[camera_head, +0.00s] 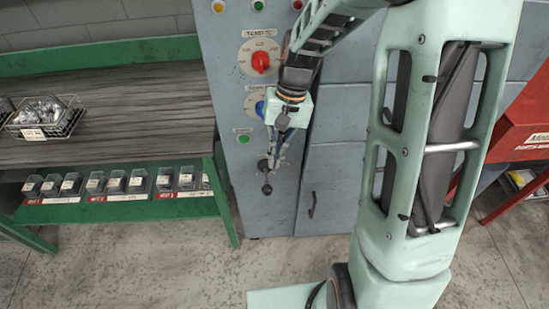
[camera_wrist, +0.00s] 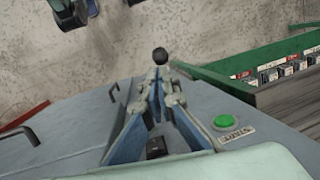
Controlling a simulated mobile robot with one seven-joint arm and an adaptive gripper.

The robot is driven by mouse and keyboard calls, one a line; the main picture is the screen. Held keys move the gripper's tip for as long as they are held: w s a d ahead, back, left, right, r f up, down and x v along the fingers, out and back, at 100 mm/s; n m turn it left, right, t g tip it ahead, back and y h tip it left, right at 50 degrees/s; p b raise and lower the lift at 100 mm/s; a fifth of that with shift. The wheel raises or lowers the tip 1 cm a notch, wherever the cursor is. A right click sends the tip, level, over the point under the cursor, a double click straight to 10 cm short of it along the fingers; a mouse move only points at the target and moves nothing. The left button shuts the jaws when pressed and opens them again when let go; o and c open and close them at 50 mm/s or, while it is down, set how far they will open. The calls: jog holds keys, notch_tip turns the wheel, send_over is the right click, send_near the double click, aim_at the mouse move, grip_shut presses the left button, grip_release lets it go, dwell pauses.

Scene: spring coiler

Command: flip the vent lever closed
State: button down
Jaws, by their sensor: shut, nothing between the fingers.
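The vent lever (camera_head: 267,189) appears to be the small lever with a dark ball knob, low on the front of the blue-grey cabinet (camera_head: 265,215). Its knob points down in the head view. In the wrist view the dark ball (camera_wrist: 160,56) shows just beyond my fingertips. My gripper (camera_head: 272,168) is in front of the cabinet at the lever, just above the knob. In the wrist view my gripper (camera_wrist: 161,88) has its fingers together with nothing between them. The fingers hide most of the lever's arm, and I cannot tell whether they touch it.
Above the lever are a green button (camera_head: 243,137), a blue knob (camera_head: 260,108) and a red knob (camera_head: 261,62). A cabinet door handle (camera_head: 311,205) is to the right. A green-framed workbench (camera_head: 120,120) with bins stands left. A red cabinet (camera_head: 522,125) stands right.

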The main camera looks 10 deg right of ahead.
aim_at(268, 186)
jog(key=x, duration=0.7)
jog(key=shift+a+f, duration=0.1)
jog(key=shift+f, duration=0.05)
jog(key=shift+f+b, duration=0.15)
jog(key=shift+b, duration=0.2)
